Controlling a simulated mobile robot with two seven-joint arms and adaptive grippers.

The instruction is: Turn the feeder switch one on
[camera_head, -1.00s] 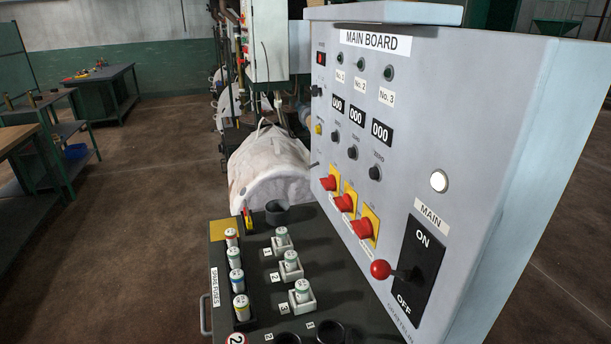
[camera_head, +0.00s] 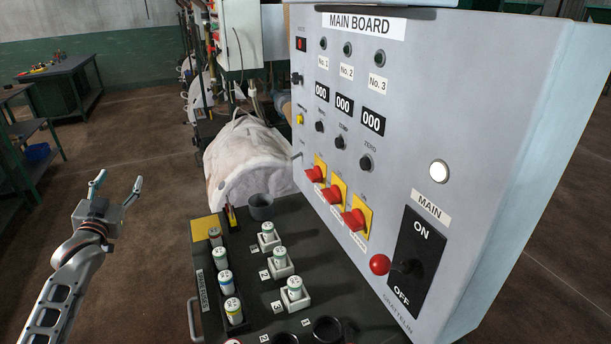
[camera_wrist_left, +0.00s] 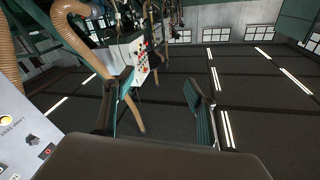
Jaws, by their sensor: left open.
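The grey MAIN BOARD cabinet (camera_head: 440,120) stands at the right. It carries three red switches on yellow plates in a slanting row: the farthest (camera_head: 316,174), the middle (camera_head: 331,195) and the nearest (camera_head: 353,219). Their labels are too small to read, so I cannot tell which is feeder switch one. Columns No. 1 to No. 3 above have dark lamps and displays reading 000. My left gripper (camera_head: 117,184) is open and empty, raised over the floor at the left, well apart from the board. Its open fingers also show in the left wrist view (camera_wrist_left: 160,85). My right gripper is out of view.
A red-balled MAIN lever (camera_head: 380,265) projects at the board's lower right, near a lit white lamp (camera_head: 439,171). A dark fuse panel (camera_head: 255,290) with several fuses lies below the board. A white bulk bag (camera_head: 250,160) is behind.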

